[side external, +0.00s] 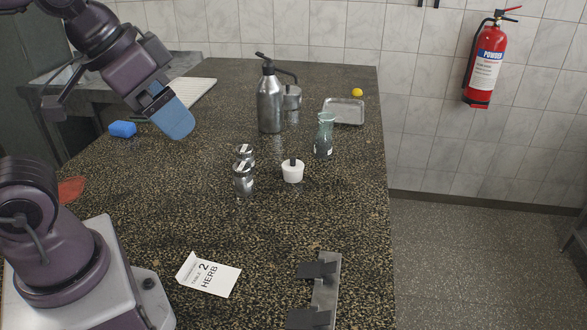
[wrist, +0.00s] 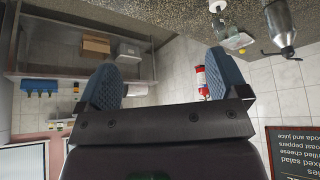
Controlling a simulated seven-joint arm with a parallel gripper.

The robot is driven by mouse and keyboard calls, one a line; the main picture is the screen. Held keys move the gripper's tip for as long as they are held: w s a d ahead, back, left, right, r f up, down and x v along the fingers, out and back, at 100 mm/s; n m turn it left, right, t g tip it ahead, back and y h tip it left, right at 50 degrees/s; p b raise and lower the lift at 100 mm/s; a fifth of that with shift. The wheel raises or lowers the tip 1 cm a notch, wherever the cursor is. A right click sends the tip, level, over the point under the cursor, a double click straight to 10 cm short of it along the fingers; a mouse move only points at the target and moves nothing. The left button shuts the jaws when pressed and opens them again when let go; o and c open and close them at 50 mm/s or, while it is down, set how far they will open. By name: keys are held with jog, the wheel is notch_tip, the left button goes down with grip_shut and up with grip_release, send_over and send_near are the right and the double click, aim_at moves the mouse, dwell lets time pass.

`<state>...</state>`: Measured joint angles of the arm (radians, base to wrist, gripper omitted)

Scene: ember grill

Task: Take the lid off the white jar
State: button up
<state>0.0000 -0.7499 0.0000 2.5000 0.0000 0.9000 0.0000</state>
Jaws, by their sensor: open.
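The white jar (side external: 293,175) stands upright near the middle of the speckled countertop in the side view. A small dark lid or knob (side external: 293,161) sits on top of it.
Two shakers (side external: 243,178) stand just left of the jar. A glass carafe (side external: 324,138), a steel bottle (side external: 270,105) and a metal tray (side external: 344,110) stand behind. A herb card (side external: 208,275) and a metal bracket (side external: 325,290) lie in front. The counter directly before the jar is clear.

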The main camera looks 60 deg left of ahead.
jog(key=n+g+y, duration=0.4)
jog(key=n, duration=0.9)
send_near(293, 158)
jog(key=x, duration=0.4)
jog(key=shift+s+d+f, duration=0.15)
jog(key=shift+s, duration=0.1)
jog(key=shift+w+x, duration=0.15)
jog(key=shift+x, duration=1.45)
jog(key=shift+w+x, duration=0.15)
jog(key=shift+x, duration=1.4)
